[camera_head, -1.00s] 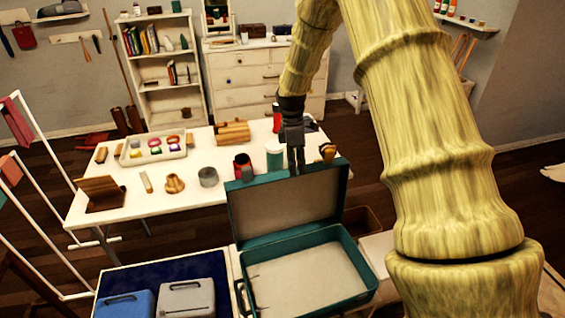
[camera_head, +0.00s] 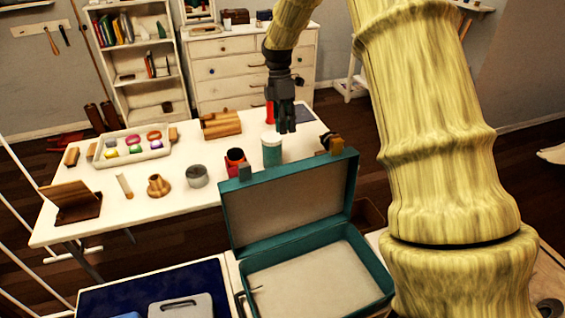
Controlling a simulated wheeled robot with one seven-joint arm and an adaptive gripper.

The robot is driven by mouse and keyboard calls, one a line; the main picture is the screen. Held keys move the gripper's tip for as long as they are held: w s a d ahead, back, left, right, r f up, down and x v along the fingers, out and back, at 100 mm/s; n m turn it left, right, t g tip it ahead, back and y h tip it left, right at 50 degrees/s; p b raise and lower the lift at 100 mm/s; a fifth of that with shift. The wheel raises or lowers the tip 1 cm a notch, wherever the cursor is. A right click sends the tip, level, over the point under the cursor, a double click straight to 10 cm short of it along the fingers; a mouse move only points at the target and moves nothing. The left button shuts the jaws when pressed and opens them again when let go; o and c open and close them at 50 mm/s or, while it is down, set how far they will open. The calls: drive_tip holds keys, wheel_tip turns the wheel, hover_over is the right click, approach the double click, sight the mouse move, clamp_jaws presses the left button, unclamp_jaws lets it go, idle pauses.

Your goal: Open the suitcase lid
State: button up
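The teal suitcase (camera_head: 322,257) stands at the lower middle of the head view. Its lid (camera_head: 290,200) is raised and stands open, leaning a little back, with the pale lining facing me. The inside looks empty. My gripper (camera_head: 287,130) hangs fingers down above the white table, behind and above the lid's top edge, apart from the lid. It appears to hold nothing; its fingers look close together, and the gap between them is too small to tell.
Behind the lid is a white table (camera_head: 105,225) with a teal-and-white canister (camera_head: 271,152), a red cup (camera_head: 236,160), a grey tin (camera_head: 197,176) and a tray (camera_head: 130,148). A dark blue surface (camera_head: 100,302) with a grey case (camera_head: 183,307) lies left of the suitcase.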

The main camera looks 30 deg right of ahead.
drive_tip(key=w+x, duration=0.1)
drive_tip(key=x, duration=1.1)
drive_tip(key=shift+p, duration=0.4)
clamp_jaws()
